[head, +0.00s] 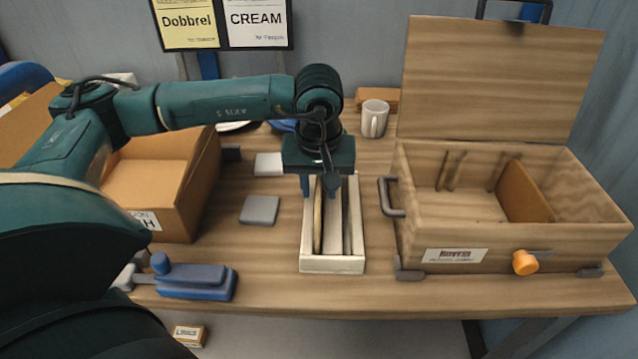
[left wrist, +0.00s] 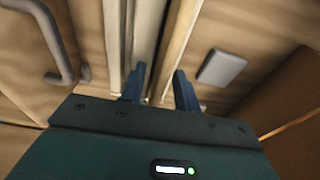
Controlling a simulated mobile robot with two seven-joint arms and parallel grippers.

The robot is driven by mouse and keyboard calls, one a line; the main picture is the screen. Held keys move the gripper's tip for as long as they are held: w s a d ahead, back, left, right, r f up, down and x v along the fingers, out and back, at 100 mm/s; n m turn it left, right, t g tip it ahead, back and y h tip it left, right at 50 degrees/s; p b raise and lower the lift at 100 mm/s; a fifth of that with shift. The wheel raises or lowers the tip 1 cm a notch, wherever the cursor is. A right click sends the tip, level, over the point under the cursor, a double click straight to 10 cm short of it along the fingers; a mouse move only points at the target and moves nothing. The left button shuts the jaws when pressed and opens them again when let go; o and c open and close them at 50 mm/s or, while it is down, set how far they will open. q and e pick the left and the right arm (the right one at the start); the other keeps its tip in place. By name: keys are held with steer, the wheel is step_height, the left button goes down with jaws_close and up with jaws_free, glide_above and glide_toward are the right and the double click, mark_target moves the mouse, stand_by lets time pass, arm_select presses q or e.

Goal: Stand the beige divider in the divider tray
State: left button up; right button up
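The divider tray (head: 333,264) is a narrow, cream, open box on the table's middle. A thin beige divider (head: 318,222) stands on edge along the tray's left part. A grey strip (head: 347,228) runs along its right part. My left gripper (head: 318,187) points down over the tray's far part. In the left wrist view its blue fingers (left wrist: 159,89) are apart, on either side of a long, thin beige edge, with gaps showing. The far end of the divider is hidden by the gripper. My right gripper is in neither view.
A wooden box (head: 455,235) with a raised lid and side handle stands just right of the tray. Grey tiles (head: 260,210) and an open cardboard box (head: 165,175) lie left. A blue tool (head: 195,280) is at the front edge. A mug (head: 374,118) stands behind.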

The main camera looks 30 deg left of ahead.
arm_select(q)
steer(key=r, duration=0.4)
steer(key=s+r, duration=0.1)
steer(key=r, duration=0.3)
steer(key=d+r, duration=0.1)
steer(key=r, duration=0.4)
steer(key=shift+s, duration=0.35)
